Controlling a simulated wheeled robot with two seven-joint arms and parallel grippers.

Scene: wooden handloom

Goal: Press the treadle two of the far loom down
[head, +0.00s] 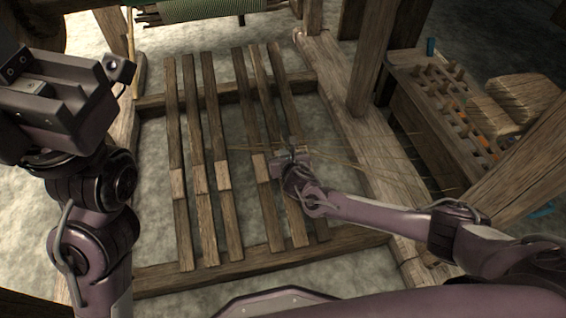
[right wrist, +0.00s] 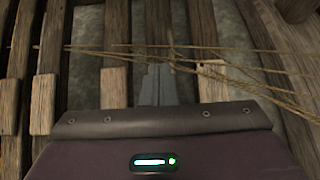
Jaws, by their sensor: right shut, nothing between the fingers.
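The treadles are long wooden slats in two groups of three, each with a paler pad partway along. I cannot tell which one is treadle two. The right group's left treadle (head: 240,75), middle treadle (head: 258,75) and right treadle (head: 280,75) run under and beside my right gripper (head: 291,149). That gripper is shut and empty, pointing down; contact cannot be made out. In the right wrist view its fingertips (right wrist: 159,70) overlap the middle slat of three, and hide part of it. My left gripper (head: 50,105) is raised at upper left, fingers not clear.
Thin tan cords (right wrist: 240,70) cross near my right gripper. The wooden loom frame (head: 385,200) surrounds the treadles, with a post (head: 370,60) at right. A wooden bench with a peg rack (head: 440,90) stands at far right. A green-wrapped roller (head: 200,10) is at the top.

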